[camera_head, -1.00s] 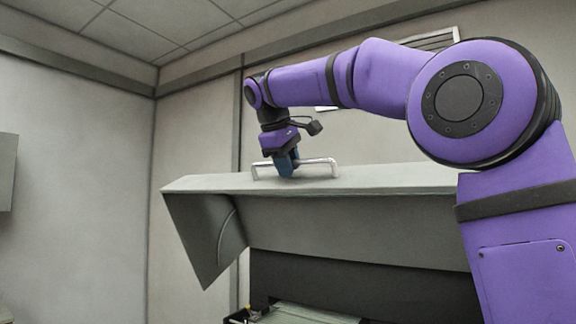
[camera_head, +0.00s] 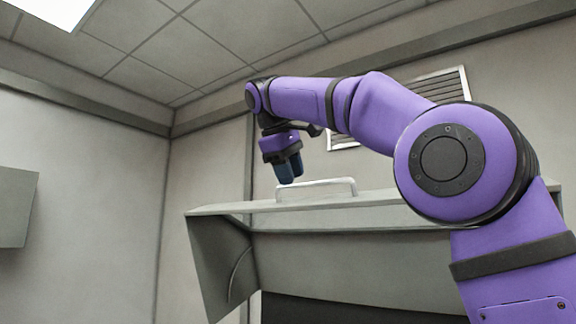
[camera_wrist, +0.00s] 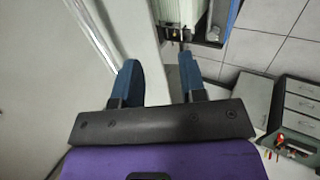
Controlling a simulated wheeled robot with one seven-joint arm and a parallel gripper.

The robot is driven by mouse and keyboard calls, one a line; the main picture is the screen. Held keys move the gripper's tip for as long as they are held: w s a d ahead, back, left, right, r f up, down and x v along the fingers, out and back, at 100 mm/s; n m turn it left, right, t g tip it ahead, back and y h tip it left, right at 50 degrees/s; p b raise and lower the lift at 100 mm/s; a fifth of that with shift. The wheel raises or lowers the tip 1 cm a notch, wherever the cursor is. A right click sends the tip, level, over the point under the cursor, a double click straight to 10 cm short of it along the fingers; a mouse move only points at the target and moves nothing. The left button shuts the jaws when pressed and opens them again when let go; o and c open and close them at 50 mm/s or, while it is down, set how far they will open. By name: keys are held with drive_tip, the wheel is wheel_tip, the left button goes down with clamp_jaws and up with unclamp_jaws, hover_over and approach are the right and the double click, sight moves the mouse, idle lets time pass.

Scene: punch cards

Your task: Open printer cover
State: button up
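The printer cover (camera_head: 350,262) is a grey-white panel, raised, with its underside and left side flap facing me in the head view. A dark opening shows below it. A pale bar handle (camera_head: 318,183) stands on the cover's upper edge. My gripper (camera_head: 289,178) hangs just above the handle's left part, with its blue fingers pointing down and apart from the bar. In the wrist view my gripper (camera_wrist: 158,62) has its two fingers spread with nothing between them. A bright bar, seemingly the handle (camera_wrist: 92,32), runs left of the fingers there.
Grey cabinets with drawers (camera_wrist: 298,105) stand on the tiled floor (camera_wrist: 258,45) at right in the wrist view. A grey wall box (camera_head: 14,208) is at the left in the head view. A vent (camera_head: 440,88) is on the back wall.

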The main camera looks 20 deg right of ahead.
drive_tip(key=shift+v, duration=1)
